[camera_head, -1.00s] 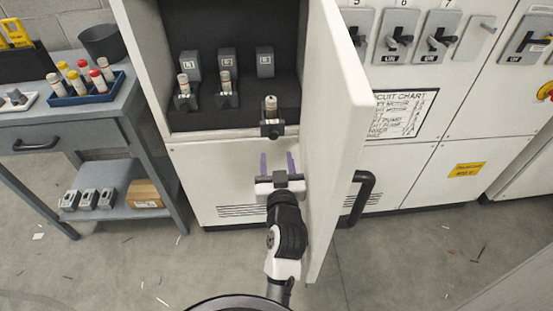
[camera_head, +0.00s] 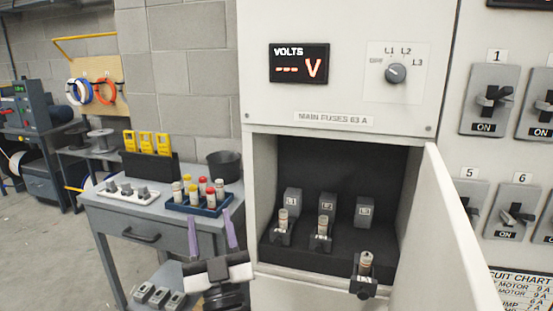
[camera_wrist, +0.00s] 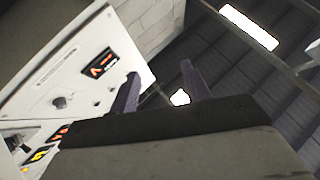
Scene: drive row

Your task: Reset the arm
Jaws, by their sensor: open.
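My gripper (camera_head: 212,236) is open and empty, its two purple fingers pointing up. In the head view it is low, left of the open fuse compartment and in front of the bench drawer. In the wrist view the fingers (camera_wrist: 160,92) stand apart with nothing between them, and the camera looks up past the cabinet front (camera_wrist: 75,65) to the ceiling. My arm below the wrist is mostly out of the picture.
The open cabinet door (camera_head: 470,235) juts out at right. Fuse holders L1 (camera_head: 283,228) and L2 (camera_head: 321,232) stand inside; another fuse unit (camera_head: 365,275) sits at the compartment's front edge. A bench (camera_head: 110,208) with a blue fuse tray (camera_head: 205,206) stands at left.

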